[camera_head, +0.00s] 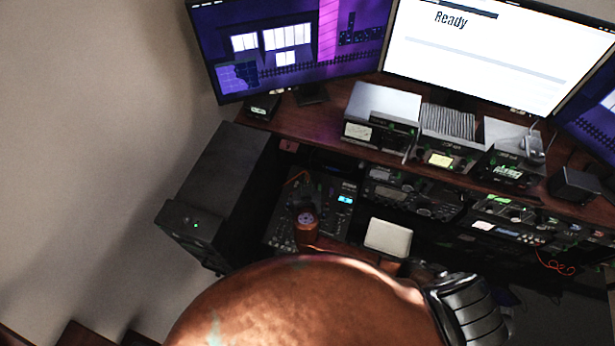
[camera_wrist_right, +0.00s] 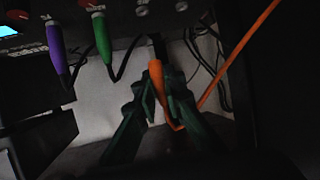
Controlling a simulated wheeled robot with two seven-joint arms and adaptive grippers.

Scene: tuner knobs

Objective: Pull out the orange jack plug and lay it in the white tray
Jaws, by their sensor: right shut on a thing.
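The orange jack plug (camera_wrist_right: 157,78) shows in the right wrist view, held between the dark green fingertips of my right gripper (camera_wrist_right: 156,98). An orange cord bends from its lower end and rises to the upper right. A dark part lies just above the plug's tip; I cannot tell whether the tip is in a socket. The white tray (camera_head: 388,238) seems to be the pale square just right of the mixer in the head view. I cannot make out the plug or the right fingertips in the head view. My left gripper is not in view.
The mixer (camera_head: 346,199) with a lit blue display stands on the lower shelf. A purple plug (camera_wrist_right: 57,50) and a green plug (camera_wrist_right: 102,39) sit in its panel near the gripper. Radio gear (camera_head: 412,200) stands behind the tray. A dark box (camera_head: 220,190) is at the left.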

